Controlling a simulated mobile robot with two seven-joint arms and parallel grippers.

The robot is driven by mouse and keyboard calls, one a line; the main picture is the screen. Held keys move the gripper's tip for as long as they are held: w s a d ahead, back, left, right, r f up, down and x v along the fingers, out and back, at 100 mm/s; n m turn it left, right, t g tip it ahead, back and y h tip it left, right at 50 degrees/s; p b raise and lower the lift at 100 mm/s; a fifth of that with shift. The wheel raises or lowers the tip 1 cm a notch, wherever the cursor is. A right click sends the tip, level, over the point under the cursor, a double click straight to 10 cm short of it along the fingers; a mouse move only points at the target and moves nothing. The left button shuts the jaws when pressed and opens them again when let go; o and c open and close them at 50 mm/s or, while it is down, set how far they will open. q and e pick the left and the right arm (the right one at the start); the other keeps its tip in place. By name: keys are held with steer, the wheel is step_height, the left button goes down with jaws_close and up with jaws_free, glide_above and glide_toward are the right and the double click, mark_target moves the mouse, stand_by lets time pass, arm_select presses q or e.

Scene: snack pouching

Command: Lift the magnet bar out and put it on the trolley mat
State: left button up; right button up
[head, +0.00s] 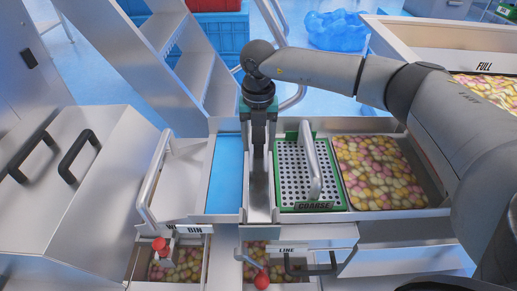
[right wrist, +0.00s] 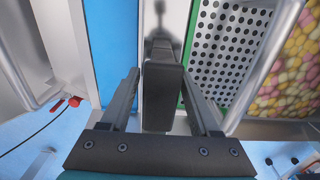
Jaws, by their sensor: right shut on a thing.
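My right gripper (head: 259,135) points down over a narrow metal channel (head: 260,205) in the middle of the head view. It is shut on a dark upright bar, seemingly the magnet bar, which shows between the two fingers in the right wrist view (right wrist: 163,98). How much of the bar sits in the channel is hard to tell. A flat blue mat (head: 228,175) lies in a metal-rimmed tray directly left of the channel. I cannot tell whether it is the trolley mat. My left gripper is not in view.
Right of the channel stand a green-framed perforated COARSE screen (head: 297,165) with an upright handle and a tray of colourful snacks (head: 378,170). Red-knobbed levers (head: 262,280) are in front. Metal steps (head: 185,50) and a FULL bin (head: 450,45) stand behind.

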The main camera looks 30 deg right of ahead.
jaws_close()
steer(key=shift+w+r, duration=0.1)
stand_by(0.4)
steer(key=shift+r, duration=0.1)
steer(key=shift+r, duration=0.45)
steer(key=shift+r+p, duration=0.55)
steer(key=shift+r, duration=0.1)
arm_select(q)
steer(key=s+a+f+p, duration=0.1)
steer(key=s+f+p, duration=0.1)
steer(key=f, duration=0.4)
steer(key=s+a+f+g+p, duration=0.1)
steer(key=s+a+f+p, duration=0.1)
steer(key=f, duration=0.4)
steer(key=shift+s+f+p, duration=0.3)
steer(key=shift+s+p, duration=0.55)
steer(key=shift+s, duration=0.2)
arm_select(e)
step_height(320, 180, up, 18)
steer(key=shift+f, duration=0.2)
